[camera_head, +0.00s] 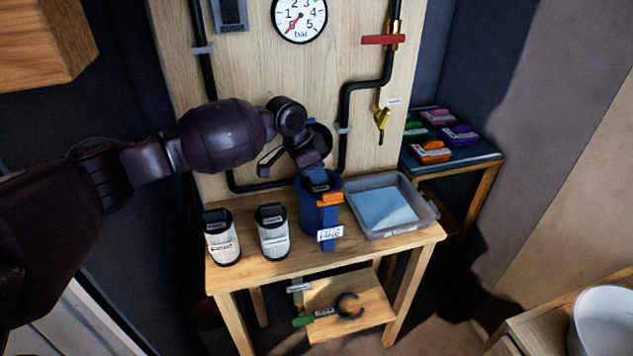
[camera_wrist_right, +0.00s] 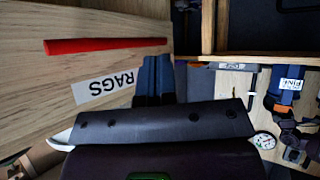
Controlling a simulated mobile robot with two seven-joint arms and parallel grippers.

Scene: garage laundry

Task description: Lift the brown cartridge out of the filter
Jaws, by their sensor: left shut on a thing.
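The blue filter housing (camera_head: 313,218) stands on the wooden bench with its top open and a label on its front. My left gripper (camera_head: 319,182) points down into its mouth, shut on the dark top grip of the cartridge (camera_head: 321,188). The cartridge's brown body is hidden inside the housing. An orange clip (camera_head: 330,199) sits at the housing's rim. In the right wrist view the housing (camera_wrist_right: 283,98) shows upside down at the right. My right gripper (camera_wrist_right: 155,78) appears shut and empty, in front of a wooden panel marked RAGS.
Two white cartridges with black tops (camera_head: 221,238) (camera_head: 272,231) stand left of the housing. A grey tray (camera_head: 423,212) with pale blue contents is close on its right. Behind rise a gauge (camera_head: 299,17), black pipes and a red lever (camera_head: 386,40).

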